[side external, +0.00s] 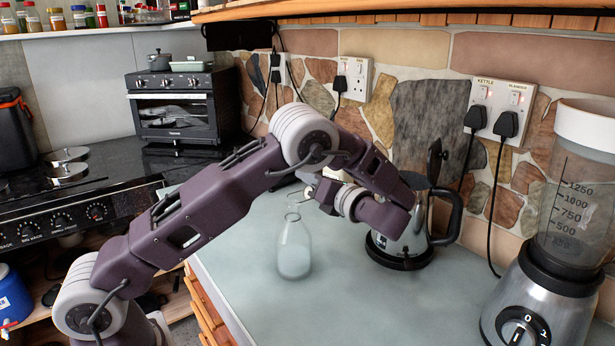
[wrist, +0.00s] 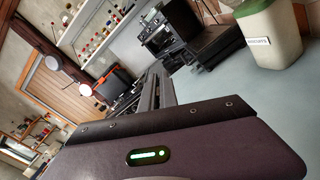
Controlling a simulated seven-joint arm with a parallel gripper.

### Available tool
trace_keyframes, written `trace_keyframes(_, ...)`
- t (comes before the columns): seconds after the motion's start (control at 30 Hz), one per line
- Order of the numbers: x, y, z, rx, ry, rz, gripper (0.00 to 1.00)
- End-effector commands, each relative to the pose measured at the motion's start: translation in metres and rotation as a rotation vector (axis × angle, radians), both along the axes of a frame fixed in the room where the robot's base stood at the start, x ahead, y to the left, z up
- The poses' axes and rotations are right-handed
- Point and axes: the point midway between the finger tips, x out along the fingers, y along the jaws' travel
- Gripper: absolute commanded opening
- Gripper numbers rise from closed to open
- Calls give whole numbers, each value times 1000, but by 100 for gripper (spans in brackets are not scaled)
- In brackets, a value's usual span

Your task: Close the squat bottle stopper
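The squat bottle (side external: 294,252) is clear glass with a pale lower part. It stands upright on the grey-green worktop in the side external view. A thin wire or loop shows just above its neck, close to my gripper; I cannot make out the stopper clearly. My gripper (side external: 303,188) is above the bottle's mouth, coming in from the right, and is small and partly hidden by my arm. I cannot tell whether its fingers are open, shut or touching the stopper. I cannot make out the bottle or fingertips in the wrist view.
A metal kettle (side external: 408,240) stands right behind my wrist. A blender (side external: 560,240) is at the far right. A toaster oven (side external: 182,103) and stove (side external: 70,205) are on the left. The worktop (side external: 350,305) is clear in front of the bottle.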

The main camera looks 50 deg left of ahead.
Motion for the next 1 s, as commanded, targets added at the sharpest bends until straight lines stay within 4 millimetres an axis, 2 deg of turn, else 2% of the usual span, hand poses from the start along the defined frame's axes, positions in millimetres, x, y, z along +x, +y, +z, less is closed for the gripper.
trace_keyframes(0.57,-1,0,1,0,-17,0,0)
trace_keyframes(0.77,-5,-1,4,0,-105,-1,0)
trace_keyframes(1.0,-14,0,10,0,-304,0,0)
